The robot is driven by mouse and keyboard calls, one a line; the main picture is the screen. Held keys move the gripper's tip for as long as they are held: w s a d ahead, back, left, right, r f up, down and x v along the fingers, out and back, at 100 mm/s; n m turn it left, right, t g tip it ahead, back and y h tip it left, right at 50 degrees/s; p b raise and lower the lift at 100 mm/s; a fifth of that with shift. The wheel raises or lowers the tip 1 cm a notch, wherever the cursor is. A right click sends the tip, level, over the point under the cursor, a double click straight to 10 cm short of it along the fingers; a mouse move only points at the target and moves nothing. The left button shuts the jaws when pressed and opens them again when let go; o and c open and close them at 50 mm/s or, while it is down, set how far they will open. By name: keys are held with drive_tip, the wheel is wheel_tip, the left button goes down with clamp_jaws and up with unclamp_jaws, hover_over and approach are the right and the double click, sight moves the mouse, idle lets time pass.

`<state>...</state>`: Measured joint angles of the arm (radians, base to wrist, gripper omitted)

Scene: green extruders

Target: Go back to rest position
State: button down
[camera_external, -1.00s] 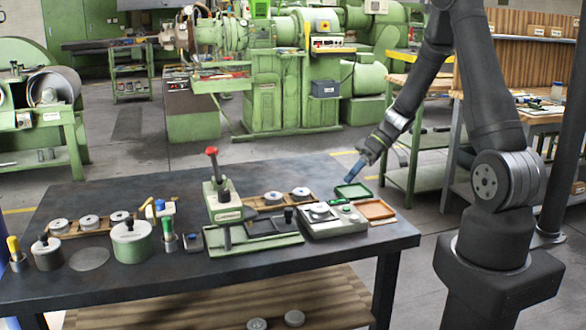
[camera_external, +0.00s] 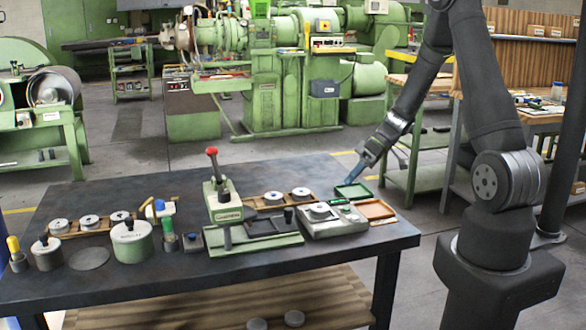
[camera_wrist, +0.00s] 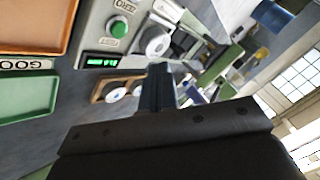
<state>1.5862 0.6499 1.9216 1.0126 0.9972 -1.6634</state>
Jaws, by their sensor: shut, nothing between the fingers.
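My gripper (camera_external: 352,180) is shut and empty. It hangs tilted in the air by the back right of the table, close to the green tray (camera_external: 353,191); the exact gap is hard to tell. In the wrist view my gripper (camera_wrist: 160,85) points at the scale (camera_wrist: 101,35) and the things behind it. The green tray shows there at the left (camera_wrist: 28,98), with the orange tray (camera_wrist: 35,25) above it. The orange tray also lies right of the scale in the external view (camera_external: 377,209).
The dark table (camera_external: 185,195) holds a green press with a red knob (camera_external: 212,151), a scale (camera_external: 333,222), wooden racks with discs (camera_external: 273,198) and a green pot (camera_external: 132,243). Green machines stand behind, across open floor. A green side bench (camera_external: 425,178) is at the right.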

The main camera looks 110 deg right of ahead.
drive_tip(key=shift+f, duration=0.85)
wheel_tip(320, 180, up, 12)
drive_tip(key=w+n+g+h, duration=0.1)
drive_tip(key=n+g, duration=0.6)
drive_tip(key=g, duration=0.2)
drive_tip(key=shift+n, duration=0.4)
idle(0.8)
drive_tip(key=shift+w, duration=0.1)
idle(1.0)
